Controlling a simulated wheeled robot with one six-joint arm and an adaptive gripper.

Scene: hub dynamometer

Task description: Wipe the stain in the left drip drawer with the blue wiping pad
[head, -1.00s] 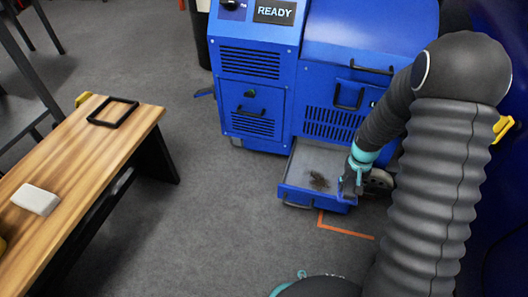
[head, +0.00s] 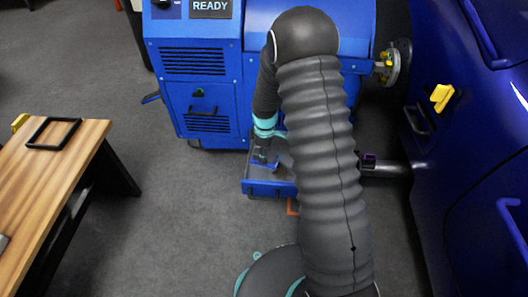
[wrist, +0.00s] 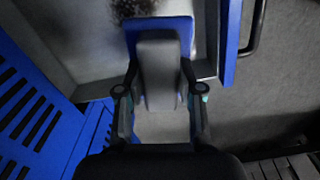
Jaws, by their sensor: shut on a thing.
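The left drip drawer (head: 258,188) stands pulled out low at the front of the blue machine. My arm hides its right part in the head view. The blue wiping pad (wrist: 186,34) has a grey grip block (wrist: 159,75). My gripper (wrist: 160,88) is shut on that block, and it also shows over the drawer's left part in the head view (head: 262,153). The dark stain (wrist: 128,9) lies on the grey drawer floor just beyond the pad, at the top of the wrist view. I cannot tell whether the pad touches the floor.
The drawer's blue front (wrist: 231,40) and black handle (wrist: 254,30) are right of the pad in the wrist view. The vented machine front (wrist: 30,110) is at the left. A wooden bench (head: 50,180) stands at the left, with clear floor between. A dark blue car body (head: 460,150) is at the right.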

